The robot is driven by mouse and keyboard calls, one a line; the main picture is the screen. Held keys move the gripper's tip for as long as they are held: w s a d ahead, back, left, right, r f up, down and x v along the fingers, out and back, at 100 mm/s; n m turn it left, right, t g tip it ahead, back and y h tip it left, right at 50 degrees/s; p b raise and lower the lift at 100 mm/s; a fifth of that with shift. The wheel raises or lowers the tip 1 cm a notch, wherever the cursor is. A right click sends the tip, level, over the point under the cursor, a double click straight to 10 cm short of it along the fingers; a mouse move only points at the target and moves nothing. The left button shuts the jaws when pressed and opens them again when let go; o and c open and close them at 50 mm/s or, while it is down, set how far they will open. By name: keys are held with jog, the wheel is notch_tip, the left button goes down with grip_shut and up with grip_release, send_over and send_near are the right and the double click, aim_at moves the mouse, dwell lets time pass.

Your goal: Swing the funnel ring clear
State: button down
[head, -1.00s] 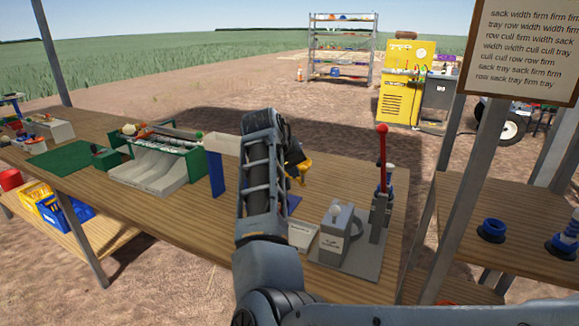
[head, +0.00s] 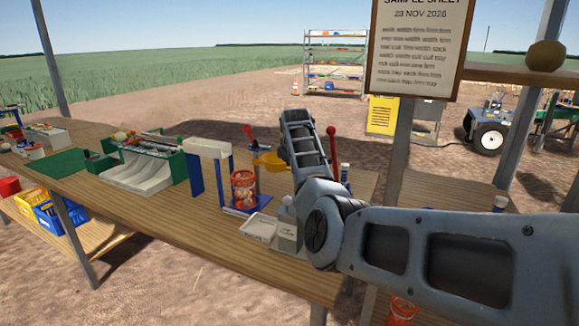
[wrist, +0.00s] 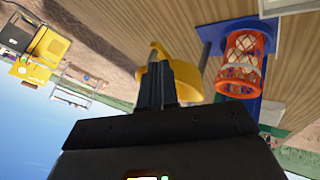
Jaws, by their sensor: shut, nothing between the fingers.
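The yellow funnel ring (head: 269,162) shows in the head view just left of my forearm, above and to the right of an orange mesh sack (head: 243,190). In the wrist view the yellow ring (wrist: 187,82) lies directly beyond my gripper (wrist: 155,68), whose dark fingers are together and overlap it. I cannot tell whether they touch it. In that view the mesh sack (wrist: 241,68), filled with pale round things, stands apart to the right of the ring, on a blue base. In the head view my gripper is hidden behind my arm.
A white chute on blue legs (head: 208,148) stands left of the sack. A white tray (head: 260,228) and a grey box (head: 287,232) sit near the bench's front edge. A red-topped lever (head: 332,150) rises just right of my forearm. Bare bench lies front left.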

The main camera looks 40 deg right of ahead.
jog(key=shift+d+r, duration=0.15)
jog(key=shift+d, duration=0.45)
jog(key=shift+d+r, duration=0.1)
jog(key=shift+d, duration=0.1)
jog(key=s+a+r, duration=0.6)
jog(key=s+a, duration=0.1)
jog(key=shift+s+r, duration=0.2)
jog(key=shift+s, duration=0.05)
dwell(0.3)
